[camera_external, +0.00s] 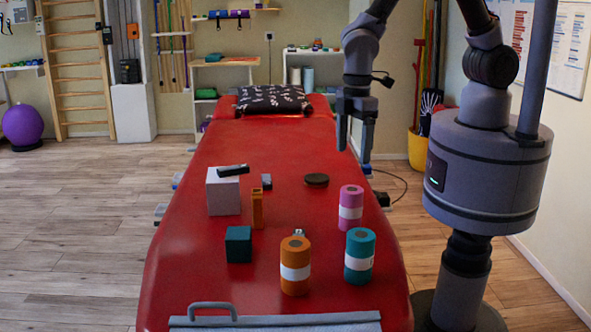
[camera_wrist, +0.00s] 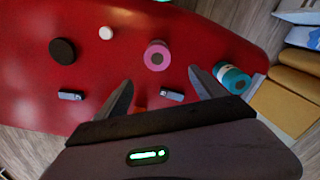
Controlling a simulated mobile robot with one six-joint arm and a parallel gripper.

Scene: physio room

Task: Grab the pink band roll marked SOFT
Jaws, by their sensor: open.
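The pink band roll (camera_external: 351,208) stands upright on the red treatment table with a white label around it; the word on the label is not legible. In the wrist view its round top (camera_wrist: 157,55) shows with a grey core, just beyond and between my fingertips. My gripper (camera_external: 354,152) hangs above the table's right side, higher than the pink roll and apart from it. Its two fingers (camera_wrist: 160,80) are spread and hold nothing.
A teal roll (camera_external: 360,255) stands close in front of the pink one, and an orange roll (camera_external: 295,265) stands front left. A dark disc (camera_external: 316,180), white box (camera_external: 223,192) and teal block (camera_external: 238,244) are on the red table (camera_external: 190,270). A pillow (camera_external: 272,99) lies at the far end.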

